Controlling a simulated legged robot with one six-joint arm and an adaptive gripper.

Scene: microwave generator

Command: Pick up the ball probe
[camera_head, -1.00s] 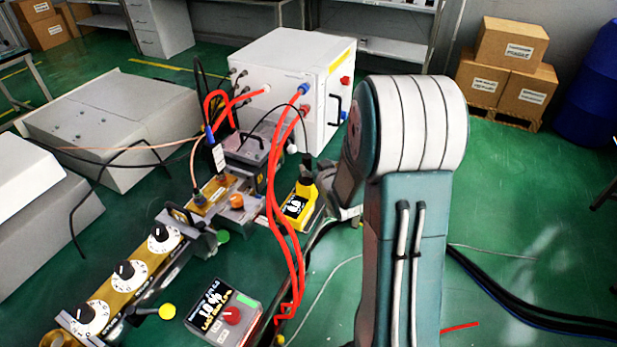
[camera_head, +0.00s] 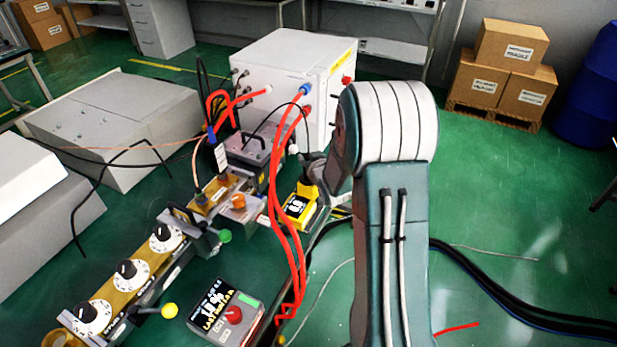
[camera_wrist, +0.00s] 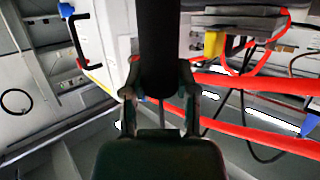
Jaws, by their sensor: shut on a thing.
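In the wrist view my gripper (camera_wrist: 160,92) is shut on a thick black cylinder (camera_wrist: 160,42), which I take to be the ball probe's handle. One finger lies on each side of it, and the cylinder runs up out of the top of the picture. In the head view my gripper (camera_head: 311,170) is just above the yellow meter (camera_head: 298,207), right of the red cables. The probe's ball end cannot be made out clearly; the gripper and cables hide much of this spot.
Red cables (camera_head: 284,215) hang close left of my gripper from the white cabinet (camera_head: 285,75). A dial panel (camera_head: 130,275) and a display box with a red knob (camera_head: 222,308) stand in front. Boxes (camera_head: 510,70) sit far right. Green floor is open on the right.

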